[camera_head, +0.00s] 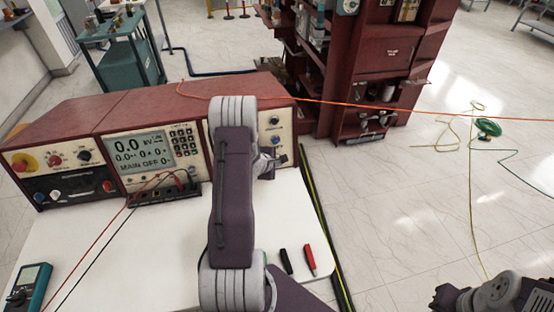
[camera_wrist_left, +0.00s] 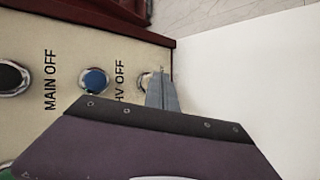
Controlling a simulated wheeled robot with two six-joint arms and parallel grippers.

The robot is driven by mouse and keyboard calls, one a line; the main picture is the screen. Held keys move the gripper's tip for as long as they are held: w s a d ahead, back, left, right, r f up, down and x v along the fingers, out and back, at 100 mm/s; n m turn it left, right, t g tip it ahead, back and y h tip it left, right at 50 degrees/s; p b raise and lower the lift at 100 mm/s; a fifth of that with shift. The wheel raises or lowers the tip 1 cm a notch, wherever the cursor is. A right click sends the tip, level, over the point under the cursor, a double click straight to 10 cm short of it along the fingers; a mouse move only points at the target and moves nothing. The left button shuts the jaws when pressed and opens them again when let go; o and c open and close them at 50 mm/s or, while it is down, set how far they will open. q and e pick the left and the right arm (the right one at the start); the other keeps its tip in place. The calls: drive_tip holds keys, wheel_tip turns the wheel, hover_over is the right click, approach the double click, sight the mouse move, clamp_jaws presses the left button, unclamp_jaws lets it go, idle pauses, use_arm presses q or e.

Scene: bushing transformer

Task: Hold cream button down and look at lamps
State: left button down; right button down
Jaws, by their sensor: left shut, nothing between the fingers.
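The red test console (camera_head: 110,108) stands along the back of the white bench. In the left wrist view its cream panel (camera_wrist_left: 40,140) carries a blue button (camera_wrist_left: 94,80) between MAIN OFF and HV OFF labels. A pale cream button (camera_wrist_left: 143,80) sits beyond the HV OFF label, partly covered by the shut fingertips of my left gripper (camera_wrist_left: 163,92). The fingertips are at this button; whether it is pressed in cannot be seen. In the head view my left gripper (camera_head: 272,166) is at the panel's lower right. The console display (camera_head: 140,152) reads 0.0 and MAIN OFF. My right gripper is out of view.
Black and red probes (camera_head: 310,260) lie on the bench (camera_head: 150,270) right of my left arm. A teal multimeter (camera_head: 28,288) lies at the left. Red and black leads (camera_head: 95,245) cross the bench. A red cabinet (camera_head: 380,60) stands behind. Floor at right is mostly open, with loose cables.

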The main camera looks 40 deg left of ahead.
use_arm(q)
drive_tip(key=shift+s+d+r, duration=0.15)
drive_tip(key=shift+s+d, duration=0.2)
drive_tip(key=shift+d, duration=0.05)
drive_tip(key=shift+s+d+r+p, duration=0.2)
drive_tip(key=shift+s+d+r, duration=0.1)
drive_tip(key=shift+s+d, duration=0.55)
drive_tip(key=shift+s+d+r+p, duration=0.25)
drive_tip(key=shift+s+d, duration=0.4)
drive_tip(key=shift+d, duration=0.4)
